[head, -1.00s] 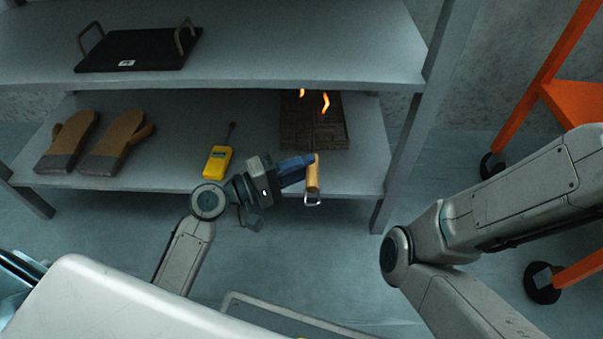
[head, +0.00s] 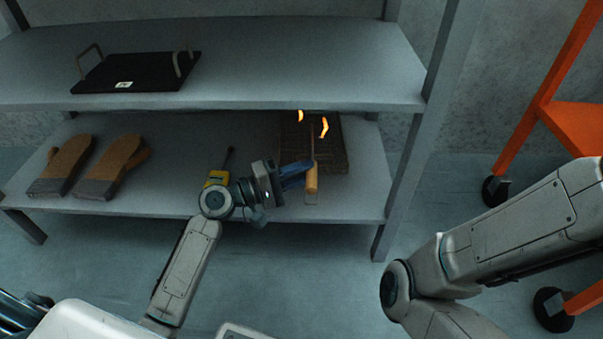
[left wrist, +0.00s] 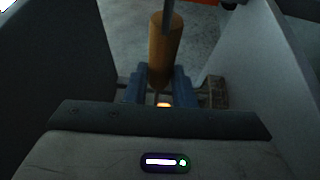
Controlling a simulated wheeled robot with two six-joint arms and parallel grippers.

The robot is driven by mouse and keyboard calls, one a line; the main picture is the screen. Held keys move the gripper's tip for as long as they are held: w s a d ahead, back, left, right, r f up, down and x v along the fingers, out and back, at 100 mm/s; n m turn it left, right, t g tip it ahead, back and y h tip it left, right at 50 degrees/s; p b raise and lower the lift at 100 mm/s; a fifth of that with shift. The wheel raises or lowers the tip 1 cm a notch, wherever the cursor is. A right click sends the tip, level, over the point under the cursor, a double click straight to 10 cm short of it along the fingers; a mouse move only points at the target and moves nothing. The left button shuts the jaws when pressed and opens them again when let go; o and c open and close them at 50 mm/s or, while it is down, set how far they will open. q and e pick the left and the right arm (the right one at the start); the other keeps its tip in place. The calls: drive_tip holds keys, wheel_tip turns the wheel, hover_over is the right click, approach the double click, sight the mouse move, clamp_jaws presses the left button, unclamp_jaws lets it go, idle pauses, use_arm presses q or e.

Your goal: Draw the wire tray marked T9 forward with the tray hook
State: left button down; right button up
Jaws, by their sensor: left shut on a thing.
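The wire tray (head: 338,158), dark brown mesh, lies at the right of the lower shelf. No T9 mark can be read on it. My left gripper (head: 309,178) is shut on the wooden handle of the tray hook (head: 312,183), at the tray's front left. The hook's thin rod points away from me over the tray; I cannot tell whether its tip touches it. In the left wrist view the handle (left wrist: 165,50) stands between the blue fingers (left wrist: 158,84). My right arm shows at the right, but its gripper is out of view.
Small orange flame-like shapes (head: 323,127) show at the tray's back. A yellow handheld device (head: 217,178) lies behind my left wrist. Brown mitts (head: 117,166) lie at the shelf's left. A black tray (head: 135,74) sits on the upper shelf. A shelf post (head: 403,175) bounds the right.

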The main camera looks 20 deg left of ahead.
use_arm(q)
drive_tip(key=shift+f+b, duration=2.05)
drive_tip(key=shift+f, duration=0.85)
drive_tip(key=shift+s+d+p, duration=0.9)
drive_tip(key=shift+s+d, duration=1.05)
drive_tip(key=shift+s, duration=4.85)
drive_tip(key=shift+w+a, duration=0.25)
drive_tip(key=shift+w, duration=0.65)
drive_tip(key=shift+w+a, duration=0.25)
drive_tip(key=shift+w, duration=0.6)
drive_tip(key=shift+w+a, duration=0.25)
drive_tip(key=shift+w, duration=0.65)
